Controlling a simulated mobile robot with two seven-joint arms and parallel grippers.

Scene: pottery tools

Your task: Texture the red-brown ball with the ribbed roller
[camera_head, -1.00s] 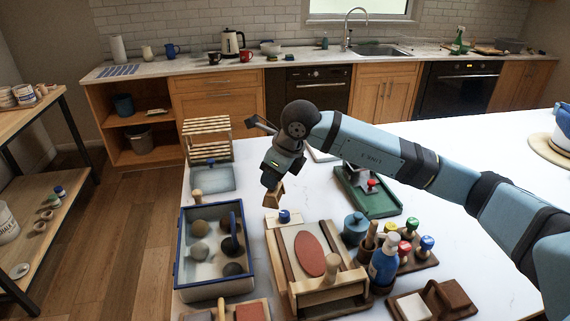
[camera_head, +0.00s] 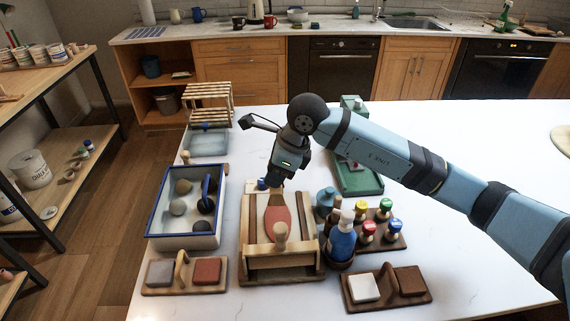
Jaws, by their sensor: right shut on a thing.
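My right gripper (camera_head: 274,183) points down over the far end of the wooden pressing board (camera_head: 250,215). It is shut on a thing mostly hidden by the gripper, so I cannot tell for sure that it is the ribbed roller. The red-brown clay (camera_head: 277,219) lies on the board just below and in front of the gripper. It looks like a flat oval, not a round ball, and its near end is behind a wooden knob (camera_head: 280,236). I cannot make out whether its surface is ribbed. My left gripper is out of view.
A blue-rimmed tray (camera_head: 184,242) with grey and dark balls stands left of the board. A blue bottle (camera_head: 341,243) and several colored-knob stamps (camera_head: 368,230) stand right. Two wooden clay holders (camera_head: 184,290) (camera_head: 389,291) lie in front. The white table is clear at right.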

